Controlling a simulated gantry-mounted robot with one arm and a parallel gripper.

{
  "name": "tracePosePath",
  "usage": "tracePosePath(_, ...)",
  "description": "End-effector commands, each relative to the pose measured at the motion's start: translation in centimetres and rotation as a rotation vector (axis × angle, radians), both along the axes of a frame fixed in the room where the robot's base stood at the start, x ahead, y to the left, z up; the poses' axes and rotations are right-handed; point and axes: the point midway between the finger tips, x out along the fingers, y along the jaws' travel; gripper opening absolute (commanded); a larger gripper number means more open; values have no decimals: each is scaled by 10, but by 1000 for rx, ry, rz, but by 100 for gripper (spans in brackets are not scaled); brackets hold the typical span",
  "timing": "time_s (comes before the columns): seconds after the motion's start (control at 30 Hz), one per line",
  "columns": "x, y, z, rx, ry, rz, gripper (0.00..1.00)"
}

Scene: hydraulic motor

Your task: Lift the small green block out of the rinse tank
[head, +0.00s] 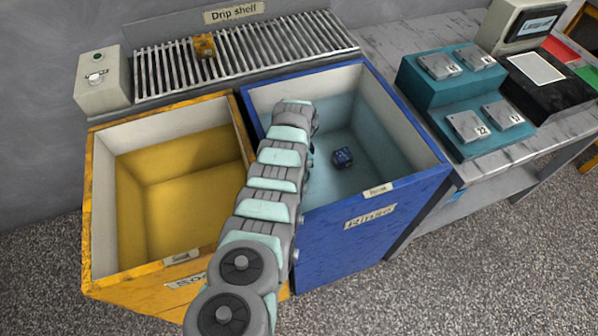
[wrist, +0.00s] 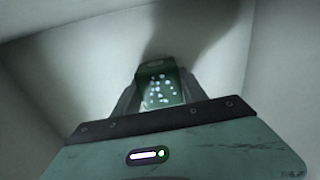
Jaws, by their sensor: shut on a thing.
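The blue rinse tank (head: 345,240) stands at the centre, with pale inner walls. My arm reaches down into its left part and hides my gripper in the head view. In the wrist view my gripper (wrist: 158,84) is shut on the small green block (wrist: 161,92), which sits between the two dark fingers and has pale spots on its face. Pale tank walls surround them. I cannot tell whether the block touches the tank floor. The green block is hidden in the head view.
A small dark blue block (head: 342,157) lies in the rinse tank, right of my arm. A yellow tank (head: 100,215) adjoins on the left. Behind is the slatted drip shelf (head: 280,45) with an orange block (head: 204,46). Teal stands with numbered plates (head: 466,125) are at right.

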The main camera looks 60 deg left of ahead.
Motion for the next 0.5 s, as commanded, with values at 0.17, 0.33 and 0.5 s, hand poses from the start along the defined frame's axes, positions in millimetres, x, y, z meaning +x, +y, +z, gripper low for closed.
tracePosePath(0.17,0,0,0,0,0,0,27)
tracePosePath(0.33,0,0,0,0,0,0,13)
tracePosePath(0.5,0,0,0,0,0,0,0)
